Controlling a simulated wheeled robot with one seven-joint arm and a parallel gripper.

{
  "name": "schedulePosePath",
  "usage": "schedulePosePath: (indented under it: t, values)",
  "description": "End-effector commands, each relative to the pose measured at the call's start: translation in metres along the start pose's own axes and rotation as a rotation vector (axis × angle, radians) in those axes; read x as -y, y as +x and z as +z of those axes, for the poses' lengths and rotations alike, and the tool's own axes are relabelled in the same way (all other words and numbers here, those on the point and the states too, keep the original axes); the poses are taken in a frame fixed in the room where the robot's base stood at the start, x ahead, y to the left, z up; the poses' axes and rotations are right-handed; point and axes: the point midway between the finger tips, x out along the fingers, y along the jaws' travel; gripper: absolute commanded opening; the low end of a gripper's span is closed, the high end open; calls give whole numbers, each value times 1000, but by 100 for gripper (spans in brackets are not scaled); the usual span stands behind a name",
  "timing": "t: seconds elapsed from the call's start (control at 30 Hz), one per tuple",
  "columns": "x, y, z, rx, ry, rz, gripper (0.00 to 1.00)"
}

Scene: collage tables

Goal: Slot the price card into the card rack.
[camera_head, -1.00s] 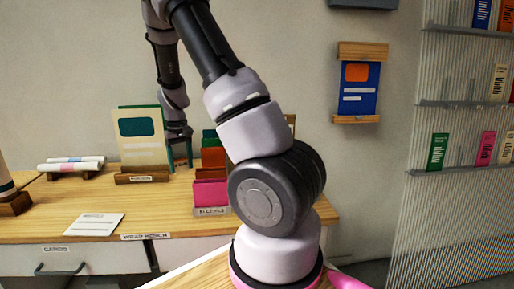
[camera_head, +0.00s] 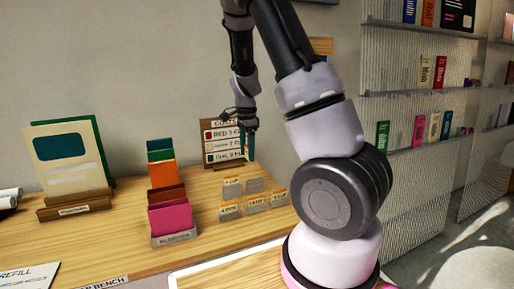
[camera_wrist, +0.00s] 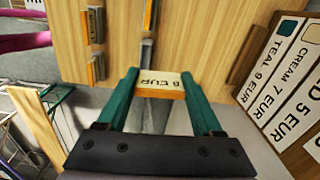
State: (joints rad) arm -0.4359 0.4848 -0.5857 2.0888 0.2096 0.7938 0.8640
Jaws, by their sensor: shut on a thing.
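My gripper (camera_head: 248,145) hangs above the back right of the bench, in front of the price board. In the wrist view its teal fingers (camera_wrist: 166,92) are shut on a small cream price card (camera_wrist: 158,80) with an orange edge, reading "8 EUR" upside down. The card is not clear in the head view. Several small orange-edged cards (camera_head: 255,204) stand in two rows on the bench below. Two of them (camera_wrist: 96,68) show edge-on in the wrist view, beside a grey strip (camera_wrist: 147,50). I cannot tell which part is the card rack's free slot.
The price board (camera_head: 222,143) stands at the back; it also shows at right in the wrist view (camera_wrist: 285,80). A stepped holder with coloured cards (camera_head: 170,208) and a wooden stand with large cards (camera_head: 75,205) are to the left. Wall shelves (camera_head: 420,90) are at right.

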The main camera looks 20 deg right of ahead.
Motion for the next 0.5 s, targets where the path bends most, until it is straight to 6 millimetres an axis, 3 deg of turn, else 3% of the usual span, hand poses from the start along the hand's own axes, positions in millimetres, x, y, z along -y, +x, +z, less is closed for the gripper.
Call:
schedulePosePath:
  t: [0.3,0.5]
  values:
    - [-16,-13,-10,-1,909,-1,16]
    - [-25,-18,-15,1,1378,0,16]
